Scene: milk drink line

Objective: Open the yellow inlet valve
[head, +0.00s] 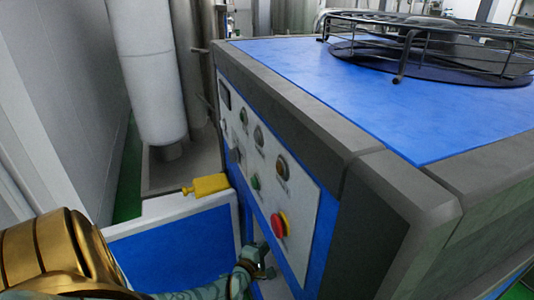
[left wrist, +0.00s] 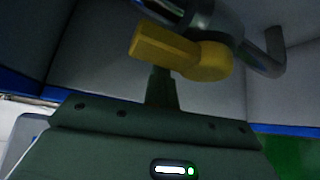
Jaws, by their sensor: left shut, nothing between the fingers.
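In the left wrist view a yellow valve handle (left wrist: 178,52), a blocky lever with a rounded end, sits by a grey metal pipe (left wrist: 255,50). My left gripper (left wrist: 162,78) is shut and empty, its fingers just below the handle; the handle covers their tips, and I cannot tell whether they touch. In the head view a yellow part (head: 208,186) sticks out at the left side of the blue and grey machine; I cannot tell whether it is the same handle. My left gripper is not clear there. My right gripper is not in view.
The machine's side panel (head: 262,165) carries several knobs and a red button (head: 279,224). A wire guard (head: 425,45) stands on its blue top (head: 340,85). A large pale cylinder (head: 150,75) stands behind, and a grey wall (head: 60,90) is at the left.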

